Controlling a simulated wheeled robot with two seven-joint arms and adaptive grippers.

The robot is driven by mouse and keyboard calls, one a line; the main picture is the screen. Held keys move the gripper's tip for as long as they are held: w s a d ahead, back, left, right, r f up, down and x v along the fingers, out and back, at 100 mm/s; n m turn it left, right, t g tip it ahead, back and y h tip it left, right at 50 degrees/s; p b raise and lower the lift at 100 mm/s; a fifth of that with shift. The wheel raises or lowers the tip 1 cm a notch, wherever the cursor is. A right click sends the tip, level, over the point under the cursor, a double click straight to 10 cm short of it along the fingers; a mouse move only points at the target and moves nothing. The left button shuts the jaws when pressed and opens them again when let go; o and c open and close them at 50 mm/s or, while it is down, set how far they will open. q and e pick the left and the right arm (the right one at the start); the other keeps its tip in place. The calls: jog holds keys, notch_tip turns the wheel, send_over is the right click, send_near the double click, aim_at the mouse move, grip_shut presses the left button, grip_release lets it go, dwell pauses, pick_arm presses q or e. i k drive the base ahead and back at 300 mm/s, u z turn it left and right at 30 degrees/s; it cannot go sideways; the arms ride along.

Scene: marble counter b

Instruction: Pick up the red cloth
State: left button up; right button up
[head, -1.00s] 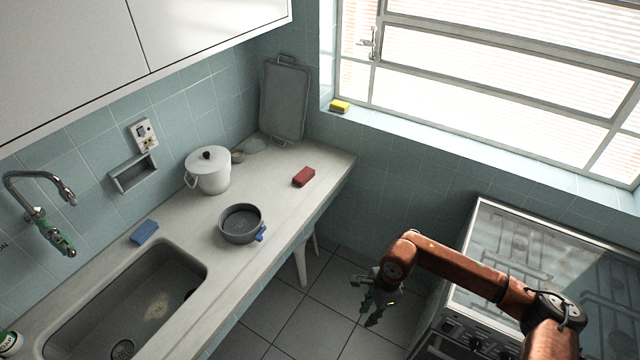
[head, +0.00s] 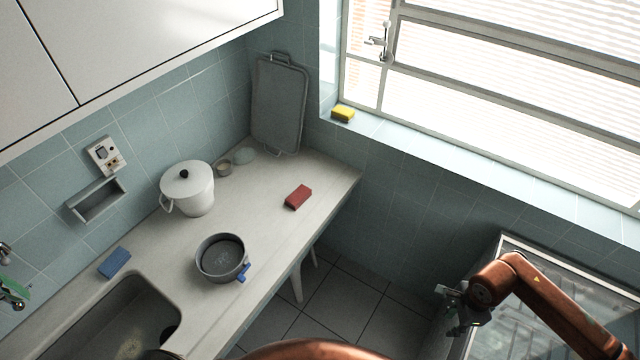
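The red cloth (head: 298,197) is a small folded block lying flat on the marble counter (head: 262,215), near its front edge towards the far end. Nothing touches it. My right gripper (head: 452,312) hangs beyond the counter's edge, to the right of and lower in the picture than the cloth, well apart from it. Its fingers are small, dark and seen at an angle, so its opening is unclear. I see nothing held in it. A copper-coloured arm link of mine crosses the bottom edge. My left gripper does not show.
A grey pan (head: 222,258) with a blue handle and a white lidded pot (head: 188,188) stand left of the cloth. A blue sponge (head: 114,263) lies by the sink (head: 125,318). A tray (head: 278,107) leans on the wall. The stove (head: 570,290) is at right.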

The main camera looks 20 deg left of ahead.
aim_at(300, 195)
jog(key=u, duration=0.15)
jog(key=i, duration=0.7)
jog(key=u, duration=1.05)
jog(key=i, duration=0.65)
jog(key=u, duration=0.75)
